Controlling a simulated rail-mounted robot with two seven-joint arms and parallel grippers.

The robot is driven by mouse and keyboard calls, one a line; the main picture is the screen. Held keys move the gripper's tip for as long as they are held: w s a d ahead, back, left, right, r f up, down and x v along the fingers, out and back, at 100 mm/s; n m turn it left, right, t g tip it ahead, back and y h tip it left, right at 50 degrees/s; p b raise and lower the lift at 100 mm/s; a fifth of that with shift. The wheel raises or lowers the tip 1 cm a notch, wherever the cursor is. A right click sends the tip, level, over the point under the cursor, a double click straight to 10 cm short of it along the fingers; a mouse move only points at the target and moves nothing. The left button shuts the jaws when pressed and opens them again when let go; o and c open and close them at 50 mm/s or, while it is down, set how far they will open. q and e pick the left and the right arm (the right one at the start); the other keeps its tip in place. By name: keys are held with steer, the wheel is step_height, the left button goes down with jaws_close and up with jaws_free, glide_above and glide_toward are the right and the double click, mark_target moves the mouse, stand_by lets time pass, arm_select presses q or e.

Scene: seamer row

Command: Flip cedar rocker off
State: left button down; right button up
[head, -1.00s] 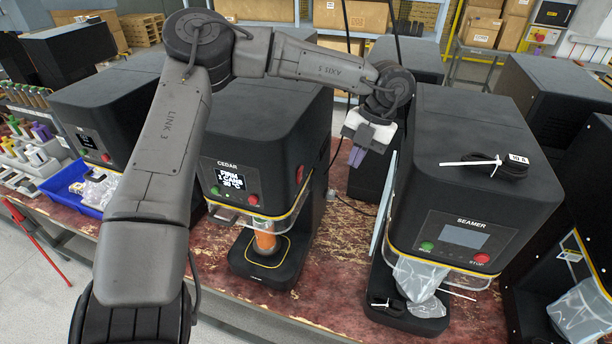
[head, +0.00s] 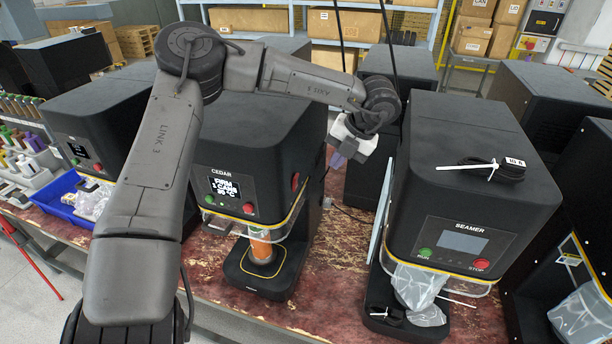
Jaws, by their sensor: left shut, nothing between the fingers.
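The black CEDAR machine (head: 258,128) stands left of centre, with a lit screen (head: 224,189) and green and red front buttons. A small red piece (head: 295,181) shows on its right side; I cannot tell whether it is the rocker or which way it is set. My left gripper (head: 337,160) is shut and empty, fingers pointing down, just right of the CEDAR machine's right side and apart from the red piece in the picture. My right gripper is not in view.
The SEAMER machine (head: 480,190) stands close on the right, with a bag (head: 418,285) at its front and a coiled cable (head: 492,170) on top. An orange-labelled container (head: 261,246) sits in the CEDAR machine. A narrow gap of worn red bench (head: 340,235) separates the machines.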

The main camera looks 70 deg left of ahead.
mark_target(296, 183)
arm_select(q)
steer(key=s+a+f+p, duration=0.3)
steer(key=s+a+f, duration=0.1)
steer(key=s+f, duration=0.2)
steer(key=shift+a+f, duration=0.25)
steer(key=shift+f, duration=0.2)
